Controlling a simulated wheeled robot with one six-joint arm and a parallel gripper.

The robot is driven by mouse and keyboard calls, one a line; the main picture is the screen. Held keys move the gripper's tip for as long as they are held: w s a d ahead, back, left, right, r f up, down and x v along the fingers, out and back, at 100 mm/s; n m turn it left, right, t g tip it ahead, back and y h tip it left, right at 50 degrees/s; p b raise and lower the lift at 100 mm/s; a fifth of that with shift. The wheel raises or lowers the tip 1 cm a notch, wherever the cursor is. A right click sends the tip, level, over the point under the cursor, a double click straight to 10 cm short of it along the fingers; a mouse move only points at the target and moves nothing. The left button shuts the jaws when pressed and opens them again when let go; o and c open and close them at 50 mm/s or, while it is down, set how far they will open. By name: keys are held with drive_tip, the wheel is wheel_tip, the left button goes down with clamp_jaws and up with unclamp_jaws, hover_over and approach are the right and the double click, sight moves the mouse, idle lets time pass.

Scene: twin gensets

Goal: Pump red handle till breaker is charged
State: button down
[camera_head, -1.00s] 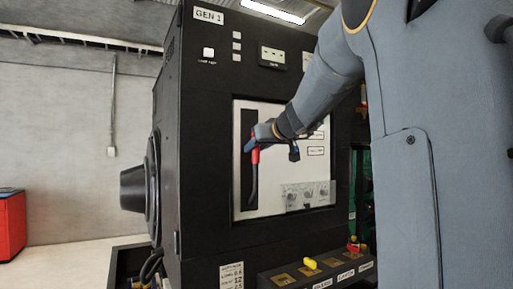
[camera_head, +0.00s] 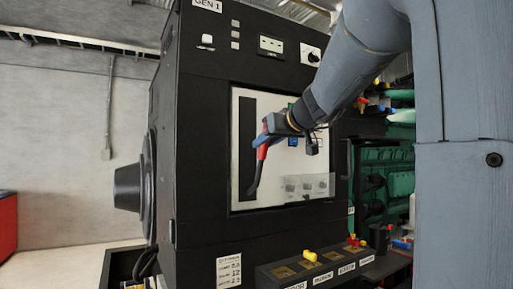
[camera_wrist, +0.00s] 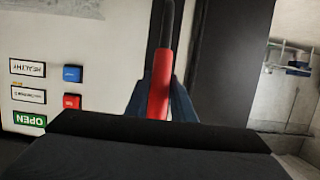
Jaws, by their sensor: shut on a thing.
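The red handle (camera_head: 262,152) has a red grip and a dark lever below it, in front of the white breaker panel (camera_head: 240,192) of the GEN 1 cabinet. My gripper (camera_head: 267,138) is shut on the red grip. In the wrist view the red handle (camera_wrist: 161,85) stands between the two blue fingers of my gripper (camera_wrist: 161,100), with its dark lever running up out of the picture. The wrist view also shows a blue button (camera_wrist: 72,74), a red button (camera_wrist: 72,101), a green OPEN label (camera_wrist: 29,120) and two white labels, all upside down. I cannot read a charge indicator.
A black cabinet (camera_head: 200,150) surrounds the panel. A clear cover (camera_head: 307,187) over small knobs sits low on the panel. A sloped console (camera_head: 300,268) with yellow and red controls juts out below. Green machinery (camera_head: 390,165) stands to the right.

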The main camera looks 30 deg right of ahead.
drive_tip(key=shift+s+f+b, duration=1.6)
drive_tip(key=shift+s+b, duration=0.3)
drive_tip(key=shift+b, duration=0.5)
drive_tip(key=s+f+p, duration=0.3)
drive_tip(key=f, duration=0.1)
drive_tip(key=shift+s+f+p, duration=0.3)
drive_tip(key=shift+f+p, duration=0.05)
drive_tip(key=shift+f, duration=0.05)
drive_tip(key=shift+d, duration=0.1)
